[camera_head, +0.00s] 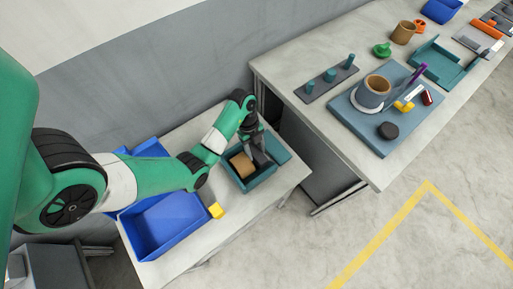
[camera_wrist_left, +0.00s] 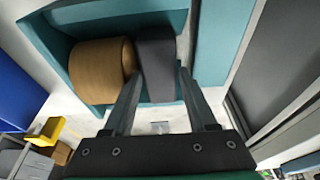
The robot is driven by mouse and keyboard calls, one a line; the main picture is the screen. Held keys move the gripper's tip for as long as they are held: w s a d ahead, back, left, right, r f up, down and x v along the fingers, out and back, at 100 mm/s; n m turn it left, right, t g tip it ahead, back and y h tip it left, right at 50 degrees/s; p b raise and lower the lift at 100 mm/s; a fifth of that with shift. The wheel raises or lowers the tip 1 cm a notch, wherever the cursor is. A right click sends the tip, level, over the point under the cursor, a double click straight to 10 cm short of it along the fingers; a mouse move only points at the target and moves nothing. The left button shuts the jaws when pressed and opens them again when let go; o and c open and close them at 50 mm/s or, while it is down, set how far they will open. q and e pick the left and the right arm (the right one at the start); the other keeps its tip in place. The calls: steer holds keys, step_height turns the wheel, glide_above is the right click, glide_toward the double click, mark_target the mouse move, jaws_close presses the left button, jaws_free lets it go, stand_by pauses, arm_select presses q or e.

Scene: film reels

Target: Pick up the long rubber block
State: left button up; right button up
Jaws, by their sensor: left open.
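The long rubber block (camera_wrist_left: 156,62) is a dark grey block lying in a teal bin (camera_wrist_left: 95,18) in the left wrist view. A tan cylinder (camera_wrist_left: 100,70) lies close beside it on the left. My left gripper (camera_wrist_left: 158,84) is open, its fingertips on either side of the block's near end; I cannot tell whether they touch it. In the head view the left gripper (camera_head: 256,156) reaches down into the teal bin (camera_head: 247,186), next to the tan cylinder (camera_head: 241,165), and mostly hides the block. My right gripper is not in view.
Blue bins (camera_head: 165,222) stand left of the teal bin, with a small yellow piece (camera_head: 216,211) beside them. Another table at the right holds a blue-grey board (camera_head: 350,118) with a tan mug (camera_head: 373,91) and a dark puck (camera_head: 388,130).

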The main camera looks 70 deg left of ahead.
mark_target(258, 154)
arm_select(q)
steer(key=shift+f, duration=0.15)
jaws_close()
stand_by(0.4)
step_height(258, 154, up, 5)
steer(key=p, duration=0.3)
steer(key=shift+f+p, duration=0.2)
steer(key=shift+p, duration=0.15)
steer(key=s+d+r+p, duration=0.7)
steer(key=d+r+p, duration=0.2)
steer(key=d, duration=0.3)
steer(key=shift+p, duration=0.8)
